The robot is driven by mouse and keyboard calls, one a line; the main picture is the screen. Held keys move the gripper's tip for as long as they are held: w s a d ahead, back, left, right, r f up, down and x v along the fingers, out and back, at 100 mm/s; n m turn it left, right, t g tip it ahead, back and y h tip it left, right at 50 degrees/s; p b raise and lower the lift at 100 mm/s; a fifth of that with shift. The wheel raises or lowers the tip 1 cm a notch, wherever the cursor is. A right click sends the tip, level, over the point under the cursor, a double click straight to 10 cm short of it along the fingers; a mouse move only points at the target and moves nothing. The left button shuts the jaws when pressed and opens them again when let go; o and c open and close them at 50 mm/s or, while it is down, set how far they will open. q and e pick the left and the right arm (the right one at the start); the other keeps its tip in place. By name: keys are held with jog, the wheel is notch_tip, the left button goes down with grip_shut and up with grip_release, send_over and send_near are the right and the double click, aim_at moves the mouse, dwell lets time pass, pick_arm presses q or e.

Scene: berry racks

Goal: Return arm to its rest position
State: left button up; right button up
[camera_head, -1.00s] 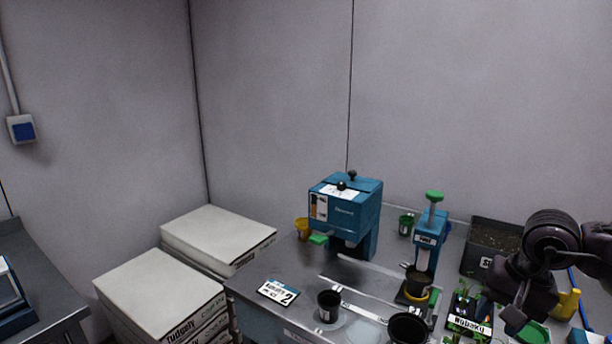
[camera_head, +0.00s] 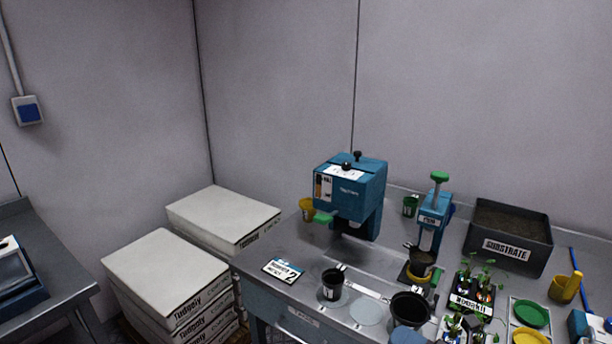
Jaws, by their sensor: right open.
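Neither of my grippers shows clearly in the head view now, and no arm stands over the table. The steel worktable (camera_head: 310,253) is unobstructed by my arms. On it are a blue machine (camera_head: 350,190) and a smaller blue press with a green knob (camera_head: 433,220). A dark pot (camera_head: 421,262) stands under the press. Two black pots, one smaller (camera_head: 332,283) and one larger (camera_head: 409,308), stand at the front.
A black substrate bin (camera_head: 508,236) stands at the back right. Seedlings (camera_head: 473,290), a green dish (camera_head: 531,314) and a yellow scoop (camera_head: 563,289) are near it. White stacked boxes (camera_head: 165,280) stand left of the table. Another bench (camera_head: 45,250) is at far left.

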jog(key=s+d+f+m+h, duration=0.4)
jog(key=f+m, duration=0.3)
jog(key=m, duration=0.3)
jog(key=s+d+f+m+h, duration=0.3)
jog(key=s+f+m+h, duration=0.2)
jog(key=f+m, duration=0.3)
jog(key=s+d+f+m+h, duration=0.4)
jog(key=f+m+h, duration=0.3)
jog(key=m, duration=0.7)
jog(key=shift+s+d+f+g, duration=0.3)
jog(key=shift+s+f+g, duration=0.05)
jog(key=shift+g, duration=0.05)
